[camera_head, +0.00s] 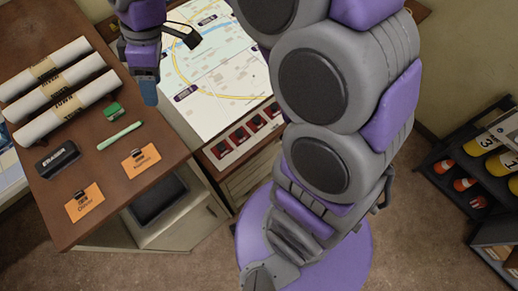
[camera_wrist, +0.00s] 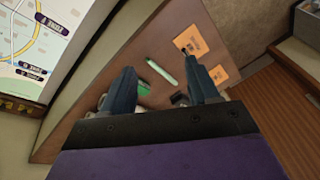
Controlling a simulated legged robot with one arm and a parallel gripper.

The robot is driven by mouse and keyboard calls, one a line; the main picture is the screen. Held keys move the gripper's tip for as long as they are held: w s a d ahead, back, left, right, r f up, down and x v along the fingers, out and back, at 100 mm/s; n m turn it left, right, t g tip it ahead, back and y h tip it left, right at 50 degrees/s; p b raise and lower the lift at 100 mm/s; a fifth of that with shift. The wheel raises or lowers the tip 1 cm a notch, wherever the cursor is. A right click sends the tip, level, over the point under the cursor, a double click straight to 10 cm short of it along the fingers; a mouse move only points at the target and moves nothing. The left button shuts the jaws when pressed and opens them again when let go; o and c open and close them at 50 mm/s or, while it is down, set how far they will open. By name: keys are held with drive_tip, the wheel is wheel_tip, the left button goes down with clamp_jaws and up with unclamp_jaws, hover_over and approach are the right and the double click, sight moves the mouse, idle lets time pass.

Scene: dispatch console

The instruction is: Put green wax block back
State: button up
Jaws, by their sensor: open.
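The green wax block (camera_head: 112,109) lies on the brown wooden desk top (camera_head: 105,187), just right of the paper rolls. In the wrist view the green block (camera_wrist: 144,88) shows partly, beside the left finger. My gripper (camera_head: 148,98) is above the desk's right edge, right of the block and apart from it. In the wrist view my gripper's fingers (camera_wrist: 160,66) are spread, with nothing held between them. A pale green stick (camera_head: 119,136) lies below the block; it also shows in the wrist view (camera_wrist: 161,71).
Several white paper rolls (camera_head: 62,88) lie at the desk's upper left. A black eraser (camera_head: 58,160) and two orange cards, one right (camera_head: 141,160) and one lower (camera_head: 84,202), lie nearer. A map board (camera_head: 222,75) and a slotted panel (camera_head: 243,137) stand right.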

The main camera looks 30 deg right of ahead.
drive_tip(key=s+d+f+m+h, duration=0.1)
drive_tip(key=s+d+f+m, duration=0.2)
drive_tip(key=s+d+m, duration=0.4)
drive_tip(key=s+d+f+m+h, duration=0.2)
drive_tip(key=s+d+m, duration=0.5)
drive_tip(key=s, duration=1)
drive_tip(key=shift+d+f+g, duration=0.4)
drive_tip(key=shift+d+f, duration=0.35)
drive_tip(key=shift+d, duration=0.35)
wheel_tip(320, 180, down, 7)
drive_tip(key=b, duration=0.7)
drive_tip(key=shift+f, duration=0.2)
drive_tip(key=shift+w, duration=0.1)
